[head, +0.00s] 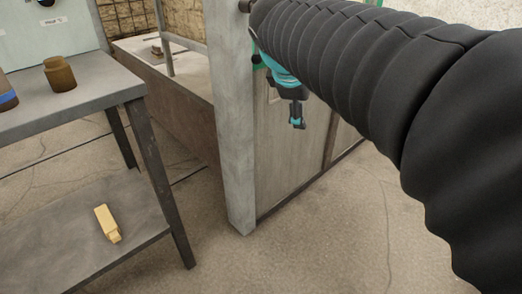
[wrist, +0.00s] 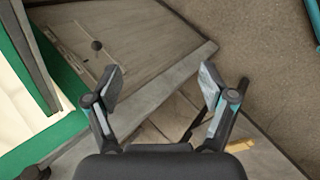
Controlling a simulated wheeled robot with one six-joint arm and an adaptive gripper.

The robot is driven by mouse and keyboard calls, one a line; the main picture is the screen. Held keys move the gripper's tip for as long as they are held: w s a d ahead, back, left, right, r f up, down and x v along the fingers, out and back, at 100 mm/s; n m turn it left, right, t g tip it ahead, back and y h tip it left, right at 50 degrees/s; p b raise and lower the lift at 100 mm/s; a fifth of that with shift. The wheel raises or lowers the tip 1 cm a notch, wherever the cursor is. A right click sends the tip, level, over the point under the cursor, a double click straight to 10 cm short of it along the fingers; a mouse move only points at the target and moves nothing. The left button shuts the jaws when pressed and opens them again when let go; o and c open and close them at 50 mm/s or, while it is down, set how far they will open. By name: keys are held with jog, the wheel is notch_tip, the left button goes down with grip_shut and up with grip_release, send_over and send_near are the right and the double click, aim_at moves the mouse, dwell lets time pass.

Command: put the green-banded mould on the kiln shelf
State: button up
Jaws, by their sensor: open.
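No green-banded mould can be made out in either view, and I cannot tell which surface is the kiln shelf. A blue-banded mould (head: 7,96) is cut off at the left edge of the head view, on a grey table. My gripper (wrist: 160,80) is open, with nothing between its fingers in the wrist view. In the head view my gripper (head: 297,118) hangs in front of a wooden panel, partly hidden by my black-sleeved arm.
A brown jar (head: 60,74) stands on the grey table (head: 105,88). A yellow block (head: 107,222) lies on its lower shelf (head: 145,222). A grey post (head: 232,130) stands between table and panel. A green frame (wrist: 62,132) is at left in the wrist view. Bare floor lies in front.

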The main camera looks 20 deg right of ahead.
jog(key=s+a+f+m+y, duration=0.5)
jog(key=s+a+f+m, duration=0.5)
jog(key=s+f, duration=0.3)
jog(key=shift+s+a+f+t, duration=0.2)
jog(key=shift+a+f+t, duration=0.1)
jog(key=shift+a+f, duration=0.45)
